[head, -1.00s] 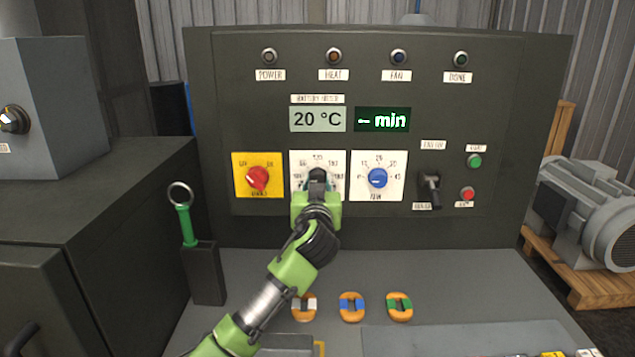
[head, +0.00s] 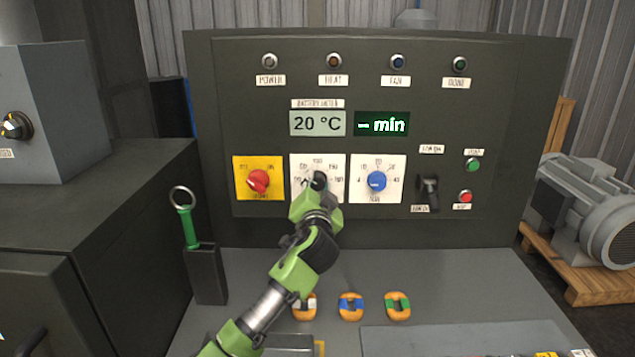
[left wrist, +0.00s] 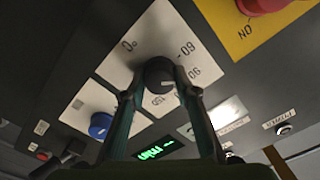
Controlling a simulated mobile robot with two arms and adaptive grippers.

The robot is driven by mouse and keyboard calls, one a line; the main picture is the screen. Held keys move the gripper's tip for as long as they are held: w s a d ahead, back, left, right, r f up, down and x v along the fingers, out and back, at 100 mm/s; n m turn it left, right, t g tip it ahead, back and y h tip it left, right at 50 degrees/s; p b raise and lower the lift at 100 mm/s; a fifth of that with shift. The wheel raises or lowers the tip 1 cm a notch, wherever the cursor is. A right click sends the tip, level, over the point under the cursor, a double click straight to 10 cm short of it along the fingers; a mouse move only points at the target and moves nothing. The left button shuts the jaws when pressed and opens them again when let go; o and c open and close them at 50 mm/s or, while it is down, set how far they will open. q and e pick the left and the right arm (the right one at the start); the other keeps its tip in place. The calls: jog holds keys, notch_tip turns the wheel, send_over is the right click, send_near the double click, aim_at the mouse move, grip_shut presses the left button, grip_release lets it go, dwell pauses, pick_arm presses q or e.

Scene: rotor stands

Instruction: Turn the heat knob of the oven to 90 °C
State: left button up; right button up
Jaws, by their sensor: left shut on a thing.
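The heat knob (head: 320,179) is black and sits on a white dial plate (head: 298,160) in the middle of the oven's control panel. My left gripper (head: 314,190) reaches it from below and partly covers the dial in the head view. In the left wrist view, the two fingers are shut on the black knob (left wrist: 160,74), one on each side. Numbers such as 0, 60 and 90 show around it there. I cannot tell exactly where its pointer stands. The temperature display (head: 318,123) reads 20 °C. My right gripper is not in view.
A red knob (head: 258,181) on a yellow plate is left of the heat knob, and a blue timer knob (head: 377,181) is close on its right. A black lever (head: 429,190) is farther right. Several orange rings lie on the ledge below. A green-handled tool (head: 185,222) stands at left.

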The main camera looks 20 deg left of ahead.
pick_arm(q)
jog(key=shift+m, duration=0.6)
jog(key=o, duration=1.1)
jog(key=v, duration=1.2)
